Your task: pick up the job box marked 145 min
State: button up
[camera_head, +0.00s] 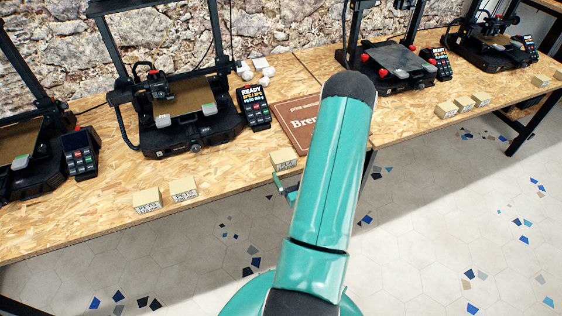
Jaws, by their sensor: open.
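Several small tan job boxes with printed white labels stand along the front edge of the table. One box (284,159) is near the middle, just left of my arm. Two more, a left one (147,201) and its neighbour (184,190), stand to the left. Three stand close together at the right, one of them the middle box (464,104). The labels are too small to read, so I cannot tell which is marked 145 min. My gripper (286,184) is open, at the table's front edge just below the middle box. My arm hides part of it, and I cannot tell its height.
Printers stand along the wooden table (235,178), including a near one (185,115) and a far one (392,65). A brown sign (300,122) lies behind the middle box. White lumps (256,73) lie near the wall. More boxes (542,81) stand far right. The tiled floor in front is clear.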

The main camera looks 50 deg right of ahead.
aim_at(282, 153)
jog(key=x, duration=1)
jog(key=shift+r, duration=0.15)
jog(key=shift+c, duration=0.2)
jog(key=c, duration=1.1)
